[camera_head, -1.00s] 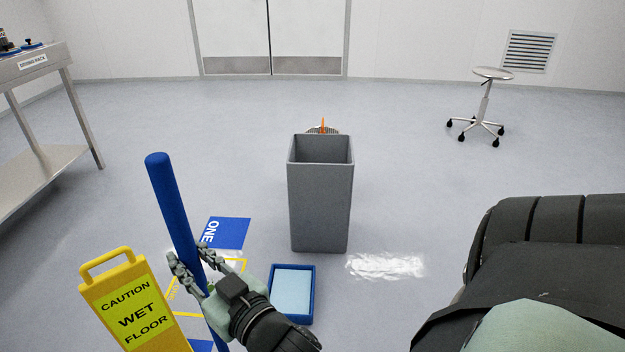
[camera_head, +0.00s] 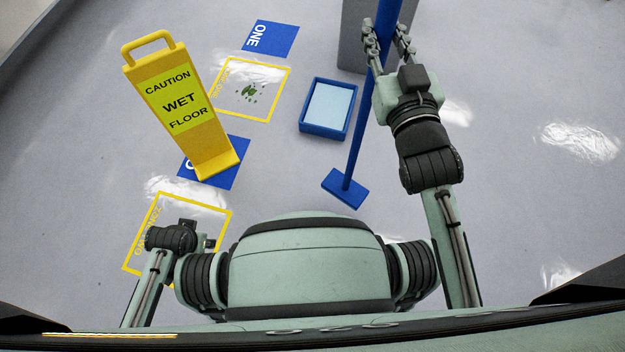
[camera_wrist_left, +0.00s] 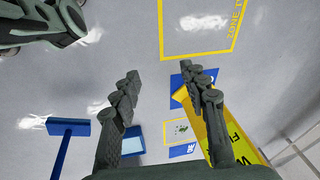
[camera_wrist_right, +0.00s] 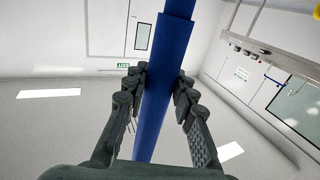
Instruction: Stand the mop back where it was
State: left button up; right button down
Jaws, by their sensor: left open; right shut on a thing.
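The mop is blue, with a long handle (camera_head: 362,135) and a flat rectangular head (camera_head: 345,188). My right gripper (camera_head: 385,45) is shut around the upper handle, which also passes between its fingers in the right wrist view (camera_wrist_right: 160,95). The mop stands nearly upright, just right of the blue tray. I cannot tell whether its head touches the floor. My left gripper (camera_wrist_left: 161,80) is open and empty, low at the left in the head view, near a yellow floor square. The mop head also shows at left in the left wrist view (camera_wrist_left: 68,127).
A yellow wet-floor sign (camera_head: 180,105) stands at left. The blue tray (camera_head: 325,134) with a pale pad lies in the middle. A grey bin (camera_head: 352,40) stands behind the mop. Yellow floor squares (camera_head: 252,120), one with dark green spots, and shiny patches (camera_head: 580,143) mark the floor. Right side is open.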

jog(key=a+n+g+y+b, duration=0.2)
jog(key=a+n+y+b, duration=0.3)
jog(key=a, duration=1.3)
pick_arm(q)
notch_tip(320, 180, up, 17)
jog(key=t+b, duration=0.1)
jog(key=w+d+r+t+b, duration=0.1)
jog(key=w+d+t, duration=0.2)
jog(key=w+d, duration=0.1)
jog(key=shift+w+d+r+h, duration=0.2)
jog(key=shift+w+r+h, duration=0.15)
jog(key=shift+w, duration=0.4)
pick_arm(e)
jog(key=w+d+f+y, duration=0.1)
jog(key=w+d+f, duration=0.4)
jog(key=w+f, duration=0.4)
notch_tip(320, 180, down, 2)
jog(key=shift+w+d+f+m, duration=0.1)
jog(key=shift+w+d+m, duration=0.15)
jog(key=shift+m, duration=0.15)
jog(key=shift+f, duration=0.1)
